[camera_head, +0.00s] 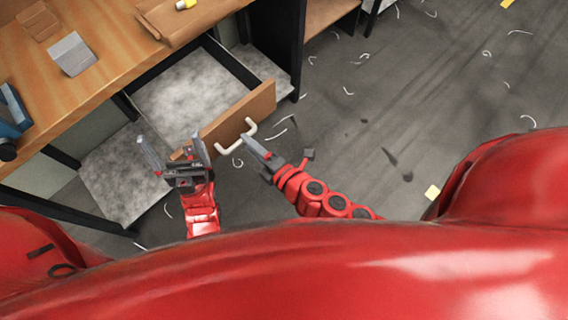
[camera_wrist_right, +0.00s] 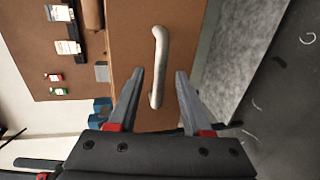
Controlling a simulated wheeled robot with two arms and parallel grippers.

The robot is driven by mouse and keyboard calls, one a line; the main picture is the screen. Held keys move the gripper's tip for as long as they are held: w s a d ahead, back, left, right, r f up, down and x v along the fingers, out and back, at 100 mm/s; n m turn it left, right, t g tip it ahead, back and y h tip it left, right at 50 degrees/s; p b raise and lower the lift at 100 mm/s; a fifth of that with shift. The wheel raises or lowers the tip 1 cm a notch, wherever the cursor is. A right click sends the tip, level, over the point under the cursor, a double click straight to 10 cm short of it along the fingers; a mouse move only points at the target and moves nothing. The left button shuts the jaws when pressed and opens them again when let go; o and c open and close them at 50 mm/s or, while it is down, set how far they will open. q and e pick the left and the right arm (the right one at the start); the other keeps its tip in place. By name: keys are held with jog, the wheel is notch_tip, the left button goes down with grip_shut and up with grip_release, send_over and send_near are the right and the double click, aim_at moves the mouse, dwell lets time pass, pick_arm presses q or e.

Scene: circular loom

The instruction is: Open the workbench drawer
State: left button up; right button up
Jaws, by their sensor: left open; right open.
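The workbench drawer (camera_head: 240,112) stands pulled out from under the wooden bench top, with its grey interior showing from above. Its pale bar handle (camera_head: 236,137) is on the front panel. My right gripper (camera_head: 254,146) is beside the handle, just in front of the panel. In the right wrist view, the handle (camera_wrist_right: 158,66) lies ahead of my right gripper (camera_wrist_right: 160,88), its near end between the open fingers; I cannot tell if they touch it. My left gripper (camera_head: 172,146) is open and empty, near the left end of the drawer front.
The wooden workbench top (camera_head: 105,55) carries a grey block (camera_head: 72,54), a wooden tray (camera_head: 185,18) and a blue item (camera_head: 12,112). A grey lower shelf (camera_head: 122,172) is under the bench. The floor (camera_head: 400,110) at right is open, with pale scraps scattered on it.

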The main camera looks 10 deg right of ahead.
jog(key=p+v, duration=0.5)
jog(key=v, duration=0.8)
jog(key=shift+s+d, duration=0.15)
jog(key=shift+s, duration=0.2)
jog(key=shift+r, duration=0.1)
